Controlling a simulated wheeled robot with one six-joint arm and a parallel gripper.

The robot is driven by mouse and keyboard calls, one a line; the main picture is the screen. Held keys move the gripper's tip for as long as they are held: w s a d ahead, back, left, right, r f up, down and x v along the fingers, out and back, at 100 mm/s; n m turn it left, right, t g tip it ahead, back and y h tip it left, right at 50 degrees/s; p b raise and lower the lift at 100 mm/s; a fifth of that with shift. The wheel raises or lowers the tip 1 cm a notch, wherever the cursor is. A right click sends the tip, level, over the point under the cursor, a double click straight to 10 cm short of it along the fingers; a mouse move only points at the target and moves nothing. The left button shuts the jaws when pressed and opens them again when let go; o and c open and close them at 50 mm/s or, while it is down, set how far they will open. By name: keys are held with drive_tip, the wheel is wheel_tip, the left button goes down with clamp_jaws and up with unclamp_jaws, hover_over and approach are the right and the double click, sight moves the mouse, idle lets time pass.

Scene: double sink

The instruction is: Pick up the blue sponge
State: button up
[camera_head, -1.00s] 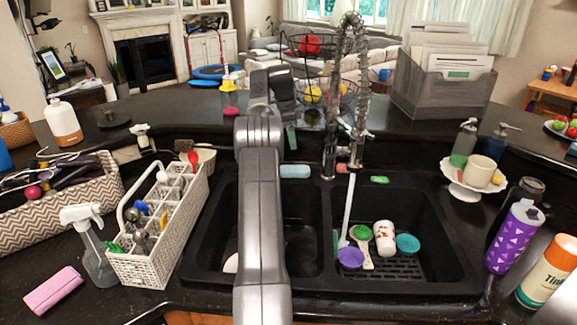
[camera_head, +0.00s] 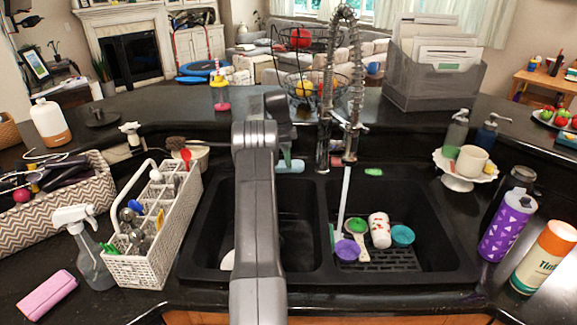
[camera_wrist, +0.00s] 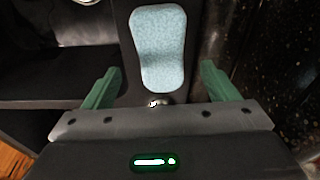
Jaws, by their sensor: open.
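The blue sponge (camera_head: 289,166) lies on the black ledge behind the left basin of the double sink, partly hidden by my arm and gripper in the head view. In the wrist view the light blue sponge (camera_wrist: 158,48) lies lengthwise, ahead of and between the two green fingers. My gripper (camera_wrist: 160,86) is open and empty, with one finger on each side of the sponge's line. In the head view my gripper (camera_head: 287,155) is above the ledge at the sponge, its fingers mostly hidden. I cannot tell the exact gap to the sponge.
The tall spring faucet (camera_head: 354,100) stands close to the right of my gripper. The left basin (camera_head: 300,230) is below; the right basin (camera_head: 440,235) holds cups and a scoop on a rack. A white utensil caddy (camera_head: 150,262) stands left of the sink.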

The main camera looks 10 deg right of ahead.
drive_tip(key=shift+d+f+p, duration=0.2)
drive_tip(key=shift+f+p, duration=0.2)
drive_tip(key=shift+f, duration=1.55)
drive_tip(key=c, duration=1.1)
drive_tip(key=shift+o, duration=0.2)
wheel_tip(320, 180, up, 10)
drive_tip(key=shift+b, duration=0.45)
drive_tip(key=o, duration=0.4)
drive_tip(key=shift+w, duration=0.1)
drive_tip(key=c, duration=0.3)
